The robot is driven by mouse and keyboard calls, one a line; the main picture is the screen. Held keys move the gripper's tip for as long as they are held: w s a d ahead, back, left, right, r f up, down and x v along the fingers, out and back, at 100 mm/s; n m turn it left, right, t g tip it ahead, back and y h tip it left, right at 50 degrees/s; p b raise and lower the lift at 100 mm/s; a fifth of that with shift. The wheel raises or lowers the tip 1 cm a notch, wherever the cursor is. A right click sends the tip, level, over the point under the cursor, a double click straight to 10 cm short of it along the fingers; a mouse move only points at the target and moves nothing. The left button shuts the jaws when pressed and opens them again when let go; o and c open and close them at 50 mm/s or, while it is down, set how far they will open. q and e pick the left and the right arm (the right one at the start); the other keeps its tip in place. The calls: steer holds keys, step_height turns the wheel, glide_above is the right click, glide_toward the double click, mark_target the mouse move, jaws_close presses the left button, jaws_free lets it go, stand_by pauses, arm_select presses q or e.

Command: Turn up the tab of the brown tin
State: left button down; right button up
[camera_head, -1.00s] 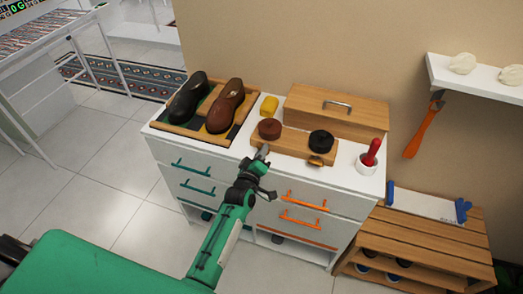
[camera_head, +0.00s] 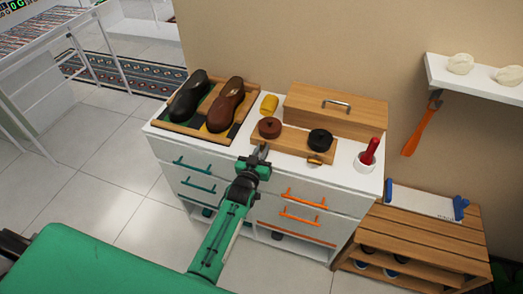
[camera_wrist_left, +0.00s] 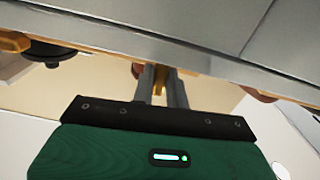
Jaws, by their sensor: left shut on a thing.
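The brown tin (camera_head: 269,127) sits at the left end of a wooden board (camera_head: 292,149) on the white cabinet. My left gripper (camera_head: 260,151) is at the tin's near side, at the cabinet's front edge. In the left wrist view its two fingers (camera_wrist_left: 162,82) are shut on a small yellow tab (camera_wrist_left: 158,80); the tin itself is mostly hidden there. A black tin (camera_head: 319,139) stands on the board to the right; its tab (camera_head: 314,160) shows at its near side. My right gripper is not in view.
A shoe tray (camera_head: 160,124) with two shoes stands to the left. A yellow item (camera_head: 269,103) and a wooden box (camera_head: 335,112) are behind the board. A red-handled tool (camera_head: 369,152) stands in a white cup (camera_head: 364,164) to the right.

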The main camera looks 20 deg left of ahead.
arm_select(q)
steer(key=shift+f+m, duration=0.1)
steer(key=shift+m, duration=0.4)
steer(key=c, duration=1.7)
jaws_free()
steer(key=s+b, duration=0.1)
steer(key=s, duration=0.6)
steer(key=s+b, duration=0.1)
steer(key=s, duration=0.5)
steer(key=shift+s+a+b, duration=0.2)
steer(key=shift+s+b, duration=0.2)
